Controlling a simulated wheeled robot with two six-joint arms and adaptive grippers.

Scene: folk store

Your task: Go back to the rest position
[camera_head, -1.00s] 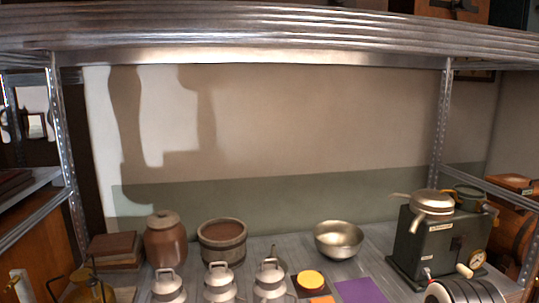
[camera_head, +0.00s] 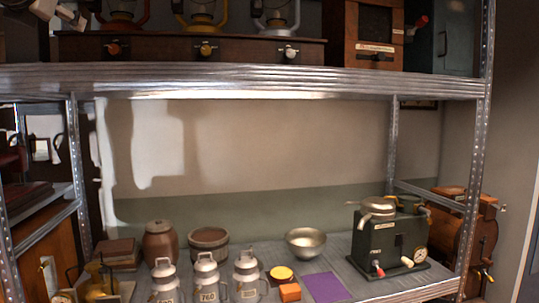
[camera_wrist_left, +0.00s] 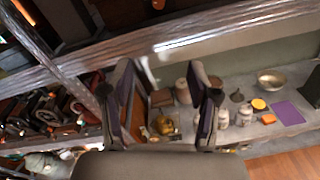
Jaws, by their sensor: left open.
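My left gripper (camera_wrist_left: 162,80) is open in the left wrist view, with its two dark fingers spread apart and nothing between them. Behind the fingers, well away from them, are the metal shelf and its goods. In the head view, pale parts at the top left corner may belong to my left arm; the fingers cannot be made out there. My right gripper is not in view.
The metal shelf (camera_head: 260,83) has several lamps on its upper board. Below stand metal jugs (camera_head: 207,280), a brown jar (camera_head: 160,242), a wooden bucket (camera_head: 208,244), a bowl (camera_head: 305,243), a purple sheet (camera_head: 325,287) and a dark machine (camera_head: 392,245).

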